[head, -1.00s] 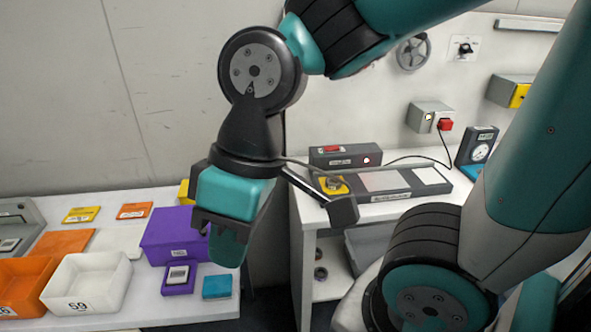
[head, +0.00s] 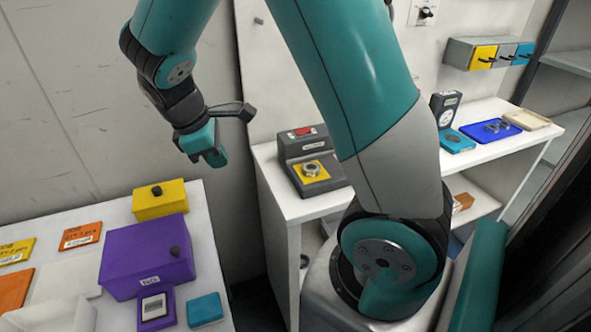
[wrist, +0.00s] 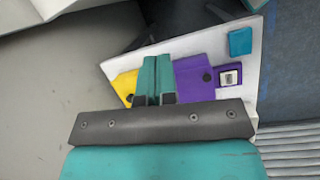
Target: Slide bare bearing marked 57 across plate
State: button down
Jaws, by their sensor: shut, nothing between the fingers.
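A bare metal bearing (head: 311,170) lies on the yellow square (head: 322,172) at the left end of the dark plate (head: 318,188), in front of a grey device with a red display (head: 302,132). Any number on it is too small to read. My arm hides the rest of the plate. My gripper (head: 217,158) is shut and empty, hanging over the gap between the two tables, left of the bearing and apart from it. Its closed fingers also show in the wrist view (wrist: 155,82); the bearing is not visible there.
A purple box (head: 146,262), a yellow box (head: 160,200) and a teal block (head: 205,309) stand on the left table. A blue tray (head: 512,138) with metal rings lies on the right bench, near a dial gauge (head: 446,118).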

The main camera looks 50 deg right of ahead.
aim_at(303, 172)
jog(key=d+f+g+h, duration=0.1)
jog(key=d+f, duration=0.3)
jog(key=d, duration=0.2)
jog(key=s+d+f+n+g+h+p, duration=0.1)
jog(key=d+f, duration=0.4)
jog(key=d, duration=0.1)
jog(key=s+d+f+n+g+h, duration=0.1)
jog(key=d+f+h, duration=0.1)
jog(key=d+f, duration=0.3)
jog(key=shift+s+d+g+p, duration=0.1)
jog(key=shift+d+g+p, duration=0.2)
jog(key=shift+d+p, duration=0.1)
jog(key=shift+s+d+r+p, duration=0.1)
jog(key=shift+s+d+p, duration=0.2)
jog(key=shift+d, duration=0.2)
jog(key=shift+s+d+r+p, duration=0.1)
jog(key=shift+s+d+p, duration=0.2)
jog(key=shift+d, duration=0.2)
jog(key=shift+s+d+f, duration=0.15)
jog(key=shift+s+d, duration=0.1)
jog(key=shift+d, duration=0.25)
